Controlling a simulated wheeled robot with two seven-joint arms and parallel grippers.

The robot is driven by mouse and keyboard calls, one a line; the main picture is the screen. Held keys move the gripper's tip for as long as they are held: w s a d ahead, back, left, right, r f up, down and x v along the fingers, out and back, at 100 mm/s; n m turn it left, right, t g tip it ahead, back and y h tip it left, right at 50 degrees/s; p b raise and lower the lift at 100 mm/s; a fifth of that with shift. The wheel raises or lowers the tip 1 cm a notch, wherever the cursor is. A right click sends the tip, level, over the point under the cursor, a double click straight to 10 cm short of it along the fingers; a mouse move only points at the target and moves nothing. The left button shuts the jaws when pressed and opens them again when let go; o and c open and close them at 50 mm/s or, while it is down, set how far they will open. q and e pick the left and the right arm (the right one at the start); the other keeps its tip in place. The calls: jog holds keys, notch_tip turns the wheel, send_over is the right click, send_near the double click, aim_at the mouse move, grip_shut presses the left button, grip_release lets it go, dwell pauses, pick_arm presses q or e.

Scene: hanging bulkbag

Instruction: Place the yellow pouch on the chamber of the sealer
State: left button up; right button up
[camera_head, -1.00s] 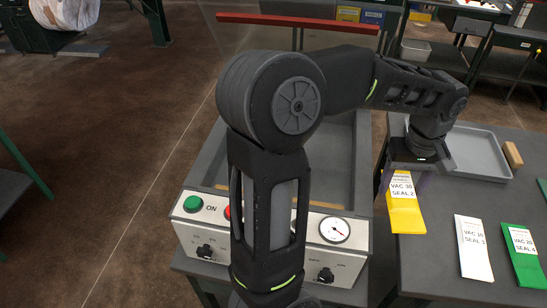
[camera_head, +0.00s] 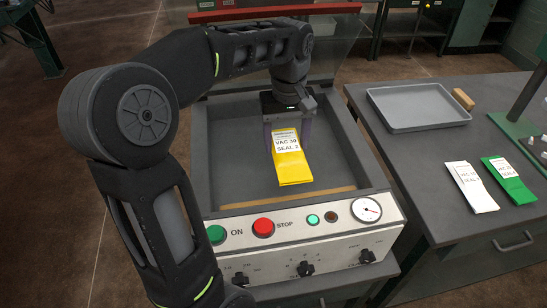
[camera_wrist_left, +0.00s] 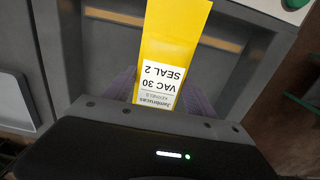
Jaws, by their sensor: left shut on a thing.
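The yellow pouch (camera_head: 292,165) has a white label reading VAC 30 SEAL 2. My left gripper (camera_head: 288,135) is shut on its labelled end and holds it over the grey chamber of the sealer (camera_head: 230,170). In the left wrist view the pouch (camera_wrist_left: 172,50) reaches away from between the fingers (camera_wrist_left: 158,92), toward the tan seal bar (camera_wrist_left: 120,17). I cannot tell whether the pouch touches the chamber floor. The sealer's lid is raised at the back. My right gripper is in neither current view.
The sealer's front panel (camera_head: 310,250) has ON and STOP buttons, knobs and a gauge. On the table at right are a grey tray (camera_head: 420,107), a tan block (camera_head: 463,99), a white pouch (camera_head: 470,187) and a green pouch (camera_head: 508,180). The table's front area is clear.

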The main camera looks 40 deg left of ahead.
aim_at(285, 159)
pick_arm(q)
jog(key=shift+s+a+f, duration=0.1)
notch_tip(285, 159, down, 6)
jog(key=shift+f, duration=0.1)
dwell(0.4)
jog(key=shift+f+p, duration=0.3)
jog(key=shift+f, duration=1.5)
jog(key=shift+f, duration=0.15)
jog(key=o, duration=1.5)
